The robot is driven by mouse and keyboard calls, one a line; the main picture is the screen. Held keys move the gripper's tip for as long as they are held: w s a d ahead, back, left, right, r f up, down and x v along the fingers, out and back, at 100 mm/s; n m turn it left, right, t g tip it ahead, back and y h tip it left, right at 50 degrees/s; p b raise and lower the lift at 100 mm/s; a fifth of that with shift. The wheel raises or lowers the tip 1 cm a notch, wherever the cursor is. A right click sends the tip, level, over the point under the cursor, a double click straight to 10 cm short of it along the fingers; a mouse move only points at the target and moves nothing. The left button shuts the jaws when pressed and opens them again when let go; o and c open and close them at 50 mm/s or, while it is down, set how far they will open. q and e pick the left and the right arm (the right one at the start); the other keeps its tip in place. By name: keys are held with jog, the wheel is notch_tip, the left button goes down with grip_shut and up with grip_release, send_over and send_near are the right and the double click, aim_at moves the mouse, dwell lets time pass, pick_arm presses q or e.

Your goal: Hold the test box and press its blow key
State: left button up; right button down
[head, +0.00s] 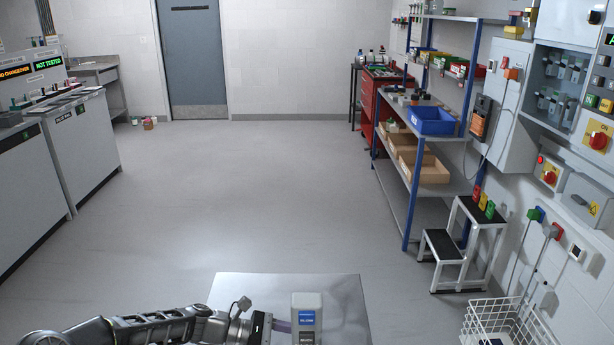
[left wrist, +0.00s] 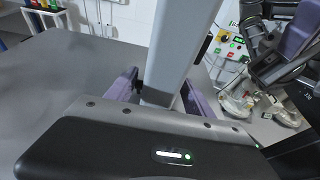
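The test box (head: 306,312), a grey upright box with a blue label on its face, stands at the bottom of the head view over a grey tabletop. In the left wrist view it is the tall grey shape (left wrist: 180,45) between my left fingers. My left gripper (left wrist: 162,88) has one purple finger on each side of the box, close against it, and looks shut on it. In the head view its purple finger (head: 281,326) meets the box's left side. My right gripper (left wrist: 300,35) is partly visible at the upper right of the left wrist view; its opening is unclear. I cannot make out the blow key.
The grey tabletop (head: 345,293) is clear around the box. A white wire basket (head: 505,325) stands at the lower right, and a step stool (head: 462,245) is near the shelving (head: 405,200). Wall boxes line the right, grey test cabinets (head: 85,145) the left. The floor between is free.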

pick_arm(q)
jog(key=shift+o, duration=0.3)
jog(key=v, duration=1.2)
